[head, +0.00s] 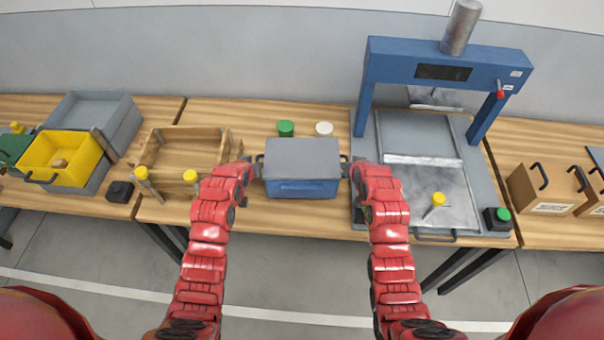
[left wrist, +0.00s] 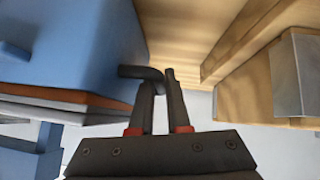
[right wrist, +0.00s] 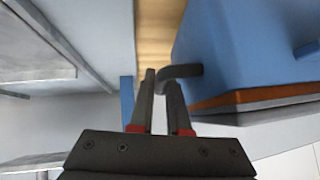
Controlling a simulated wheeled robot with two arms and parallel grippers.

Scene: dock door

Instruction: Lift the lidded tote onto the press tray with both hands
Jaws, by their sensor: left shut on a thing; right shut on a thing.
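The lidded tote has a blue body (head: 302,188) and a grey lid (head: 302,155), and stands level at the middle of the bench. I cannot tell whether its base touches the wood. My left gripper (head: 248,172) is shut on the tote's dark left handle, which shows in the left wrist view (left wrist: 138,72). My right gripper (head: 352,171) is shut on the right handle, seen in the right wrist view (right wrist: 184,71). The grey press tray (head: 435,205) lies to the right, under and in front of the blue press (head: 445,57).
A wooden crate (head: 183,132) is left of the tote. Green (head: 286,128) and white (head: 324,128) round items sit behind it. Cardboard boxes (head: 545,190) stand far right.

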